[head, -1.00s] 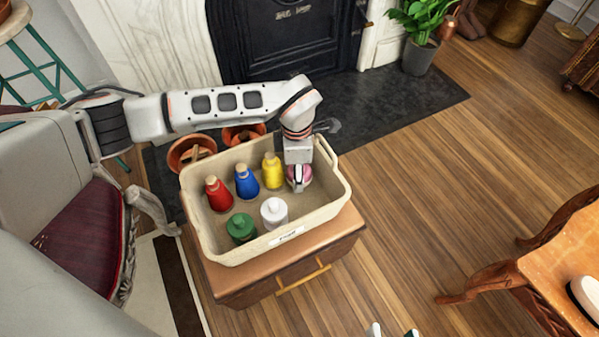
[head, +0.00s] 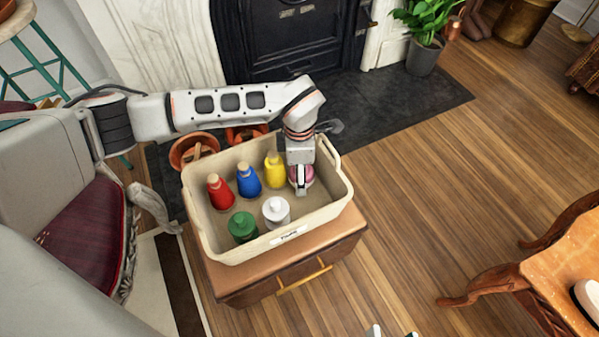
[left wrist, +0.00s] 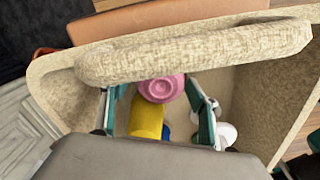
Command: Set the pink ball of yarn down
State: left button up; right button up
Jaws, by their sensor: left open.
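The pink ball of yarn (head: 309,175) sits inside the cream crate (head: 341,180) at its right end, partly hidden by my left gripper (head: 301,188). In the left wrist view the pink yarn (left wrist: 161,88) lies between the spread fingers of my left gripper (left wrist: 160,115). My left gripper is open and reaches down into the crate around the yarn. Only the tips of my right gripper (head: 393,333) show at the bottom edge of the head view, apart with floor between them.
The crate stands on a wooden cabinet (head: 225,284). Terracotta pots (head: 190,152) stand behind.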

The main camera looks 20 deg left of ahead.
pick_arm(q)
jog(key=r+p, duration=0.1)
jog(key=r, duration=0.4)
jog(key=r+p, duration=0.1)
jog(key=r, duration=0.1)
jog(key=shift+w+r+p, duration=0.25)
jog(key=shift+r+p, duration=0.05)
jog(key=shift+r, duration=0.1)
notch_tip(320, 180, up, 3)
jog(key=shift+s+f+p, duration=0.1)
jog(key=shift+f+p, duration=0.05)
jog(key=shift+p, duration=0.35)
jog(key=shift+s+r, duration=0.15)
jog(key=shift+r, duration=0.6)
pick_arm(e)
jog(key=d+n, duration=0.2)
jog(key=d, duration=0.1)
jog(key=d+n+h, duration=0.1)
jog(key=shift+w+d+g, duration=0.2)
jog(key=shift+w+g, duration=0.1)
jog(key=shift+g, duration=0.1)
